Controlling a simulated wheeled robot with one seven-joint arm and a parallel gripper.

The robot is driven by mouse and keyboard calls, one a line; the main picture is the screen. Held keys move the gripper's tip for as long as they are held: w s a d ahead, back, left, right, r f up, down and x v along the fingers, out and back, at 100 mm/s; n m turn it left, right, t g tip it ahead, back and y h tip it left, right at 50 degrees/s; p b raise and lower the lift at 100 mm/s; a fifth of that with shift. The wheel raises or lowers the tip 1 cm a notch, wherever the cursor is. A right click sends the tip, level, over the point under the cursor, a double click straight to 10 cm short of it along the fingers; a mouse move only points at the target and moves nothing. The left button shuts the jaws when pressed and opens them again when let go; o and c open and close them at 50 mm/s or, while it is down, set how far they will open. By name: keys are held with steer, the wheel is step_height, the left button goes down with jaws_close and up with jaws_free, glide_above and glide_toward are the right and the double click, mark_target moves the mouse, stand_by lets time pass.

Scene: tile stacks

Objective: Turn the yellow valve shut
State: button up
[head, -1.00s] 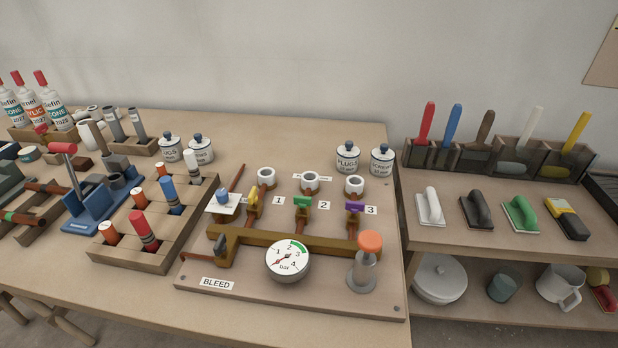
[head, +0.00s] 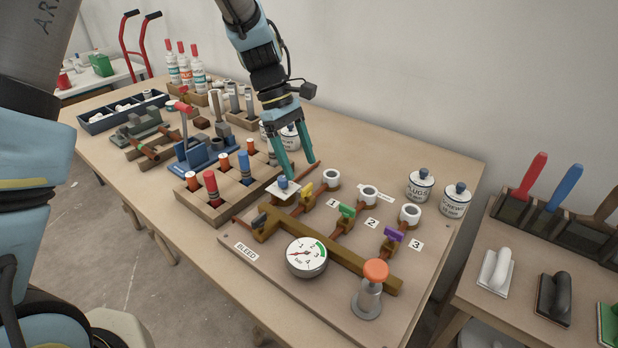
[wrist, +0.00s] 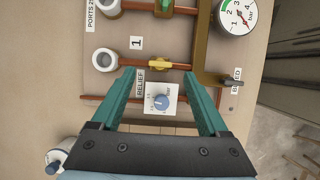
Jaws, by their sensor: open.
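The yellow valve (head: 305,190) sits on the pipe of line 1, between a white cup-shaped outlet (head: 331,177) and the brass manifold (head: 330,249). In the wrist view the yellow valve (wrist: 159,64) lies just beyond the fingertips, its handle seeming to run along the pipe. My gripper (head: 300,167) is open and empty, pointing down above the left part of the board. In the wrist view my gripper (wrist: 159,75) has its fingers spread either side of the white relief plate with its blue knob (wrist: 161,102). I cannot tell the exact height.
The green valve (head: 347,212) and purple valve (head: 394,235) are to the right. A pressure gauge (head: 306,257) and an orange-topped post (head: 375,271) stand at the front. A wooden block rack (head: 228,198) is left of the board. White jars (head: 420,184) stand behind.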

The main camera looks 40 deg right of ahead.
mark_target(306, 186)
steer(key=shift+p+x, duration=0.4)
steer(key=shift+x, duration=2.3)
steer(key=shift+w+a, duration=0.1)
steer(key=shift+a, duration=0.05)
steer(key=shift+c, duration=0.4)
jaws_close()
